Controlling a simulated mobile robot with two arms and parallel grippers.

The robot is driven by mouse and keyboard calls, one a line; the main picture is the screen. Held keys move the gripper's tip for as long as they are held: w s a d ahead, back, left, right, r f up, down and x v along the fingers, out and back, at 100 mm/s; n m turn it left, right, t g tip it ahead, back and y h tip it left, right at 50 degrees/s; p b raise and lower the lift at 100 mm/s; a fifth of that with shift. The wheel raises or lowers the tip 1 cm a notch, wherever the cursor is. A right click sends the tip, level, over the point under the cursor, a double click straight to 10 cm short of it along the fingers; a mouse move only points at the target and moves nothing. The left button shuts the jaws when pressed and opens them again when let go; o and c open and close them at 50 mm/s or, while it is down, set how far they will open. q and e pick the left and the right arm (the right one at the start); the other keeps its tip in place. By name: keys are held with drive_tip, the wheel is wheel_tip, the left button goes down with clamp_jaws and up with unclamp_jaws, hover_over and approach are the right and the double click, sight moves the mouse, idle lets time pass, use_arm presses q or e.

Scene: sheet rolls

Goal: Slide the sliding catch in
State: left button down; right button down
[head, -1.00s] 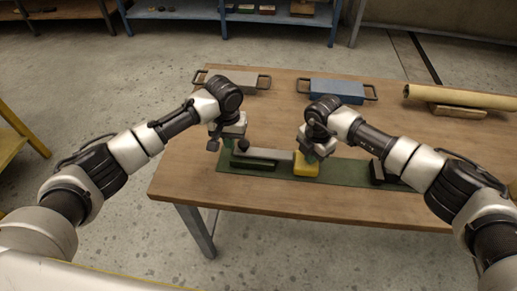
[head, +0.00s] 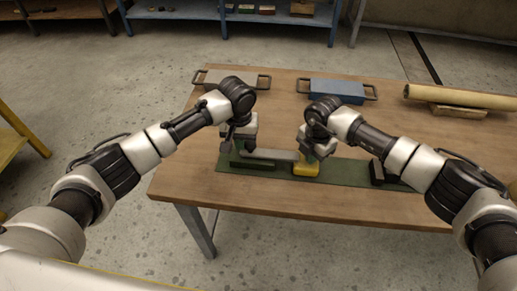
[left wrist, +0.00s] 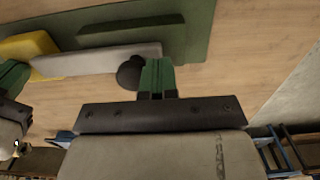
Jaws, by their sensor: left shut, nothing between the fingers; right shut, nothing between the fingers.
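The sliding catch (head: 272,154) is a flat grey bar on a green base plate (head: 235,172), its far end by a yellow block (head: 303,170). In the left wrist view the bar (left wrist: 95,58) carries a black round knob (left wrist: 130,73), hidden behind my left gripper in the head view. My left gripper (head: 234,153) is shut and empty. Its green fingers (left wrist: 157,75) stand right beside the knob, on the side away from the yellow block; contact is hard to tell. My right gripper (head: 314,158) is shut, its tips at the yellow block.
A dark green rail (head: 253,164) lies along the bar's near side. A black block (head: 377,173) stands further right on the plate. A grey handled case (head: 225,79), a blue handled case (head: 337,91) and a tan roll (head: 460,97) lie along the table's back.

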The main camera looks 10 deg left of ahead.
use_arm(q)
drive_tip(key=shift+d, duration=0.2)
use_arm(e)
drive_tip(key=shift+s+f, duration=0.2)
drive_tip(key=shift+f, duration=0.1)
use_arm(q)
drive_tip(key=a+r, duration=0.3)
drive_tip(key=r, duration=0.5)
idle(0.4)
use_arm(e)
drive_tip(key=shift+w+r, duration=0.1)
drive_tip(key=shift+r, duration=0.6)
wheel_tip(320, 180, up, 8)
idle(0.6)
drive_tip(key=shift+w, duration=0.1)
idle(0.4)
